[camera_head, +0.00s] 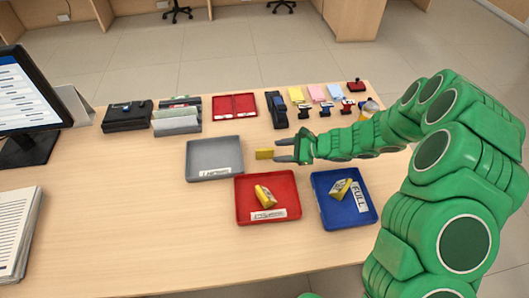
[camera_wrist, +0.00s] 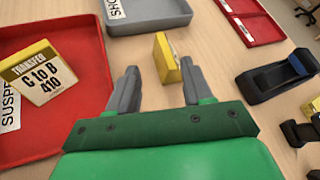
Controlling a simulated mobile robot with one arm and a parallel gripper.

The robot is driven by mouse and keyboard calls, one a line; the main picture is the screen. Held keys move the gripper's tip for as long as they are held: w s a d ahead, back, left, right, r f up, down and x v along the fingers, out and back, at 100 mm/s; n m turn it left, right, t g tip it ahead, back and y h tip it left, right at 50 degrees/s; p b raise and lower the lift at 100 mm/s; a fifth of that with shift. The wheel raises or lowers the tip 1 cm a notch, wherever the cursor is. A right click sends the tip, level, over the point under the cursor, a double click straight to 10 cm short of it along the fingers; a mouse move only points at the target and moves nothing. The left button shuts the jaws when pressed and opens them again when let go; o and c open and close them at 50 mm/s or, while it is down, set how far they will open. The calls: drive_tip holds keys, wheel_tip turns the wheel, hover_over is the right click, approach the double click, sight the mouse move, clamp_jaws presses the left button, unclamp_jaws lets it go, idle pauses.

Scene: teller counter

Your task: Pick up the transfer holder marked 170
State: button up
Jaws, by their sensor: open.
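A yellow transfer holder (camera_head: 264,154) stands on the bare counter, just ahead of my gripper's fingertips. In the wrist view this holder (camera_wrist: 166,60) is upright, seen nearly edge-on, and its marking cannot be read. My gripper (camera_head: 283,150) is open and empty; in the wrist view its two grey fingers (camera_wrist: 158,78) are apart, with the holder lined up in the gap. I cannot read 170 anywhere.
A grey tray (camera_head: 213,145) stands left of the loose holder, with the red and blue trays nearer. Behind are a flat red tray (camera_head: 236,106), a dark device (camera_head: 277,110) and several stamps. A monitor (camera_head: 30,95) stands left. The counter's left middle is clear.

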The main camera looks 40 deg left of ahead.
sight(267, 151)
drive_tip(key=shift+x, duration=3.8)
drive_tip(key=shift+w, duration=0.2)
drive_tip(key=shift+c, duration=0.3)
drive_tip(key=c, duration=0.8)
drive_tip(key=shift+o, duration=0.2)
drive_tip(key=shift+r, duration=0.1)
